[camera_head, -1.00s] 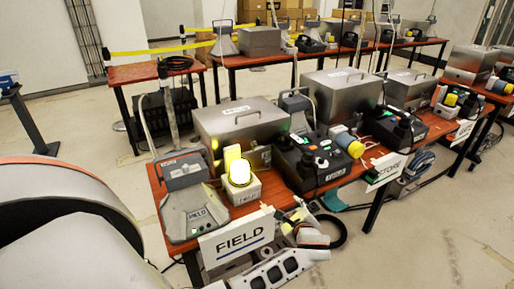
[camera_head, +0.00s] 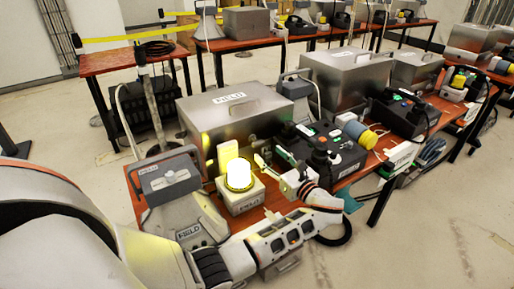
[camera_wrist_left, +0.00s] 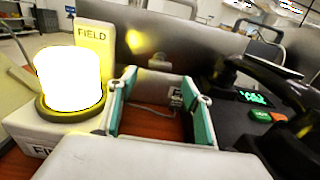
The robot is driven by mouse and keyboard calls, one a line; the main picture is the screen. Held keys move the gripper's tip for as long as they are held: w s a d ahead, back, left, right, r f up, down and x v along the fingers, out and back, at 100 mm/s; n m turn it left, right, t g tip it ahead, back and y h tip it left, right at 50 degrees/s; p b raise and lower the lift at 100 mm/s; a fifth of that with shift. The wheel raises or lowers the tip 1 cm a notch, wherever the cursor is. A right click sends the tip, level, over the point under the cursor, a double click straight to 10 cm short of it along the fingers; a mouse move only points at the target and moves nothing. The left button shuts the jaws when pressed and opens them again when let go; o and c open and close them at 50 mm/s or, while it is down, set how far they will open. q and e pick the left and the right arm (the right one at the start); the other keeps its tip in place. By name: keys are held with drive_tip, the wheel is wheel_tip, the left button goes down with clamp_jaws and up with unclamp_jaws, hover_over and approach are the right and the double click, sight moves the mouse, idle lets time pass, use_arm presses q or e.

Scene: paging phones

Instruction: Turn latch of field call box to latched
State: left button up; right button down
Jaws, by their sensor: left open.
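My left gripper (camera_head: 272,170) is in front of the case, right of the lit lamp. Its green-padded fingers (camera_wrist_left: 157,85) are apart, with nothing held between them. My right gripper is out of view.
A glowing lamp (camera_head: 239,174) on a white base stands close left of the gripper. A black console (camera_head: 325,150) with a green display is close right. A grey FIELD unit (camera_head: 170,178) stands at the table's left end.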

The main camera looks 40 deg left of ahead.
sight(260, 146)
use_arm(q)
drive_tip(key=shift+x, duration=3.9)
drive_tip(key=c, duration=1.1)
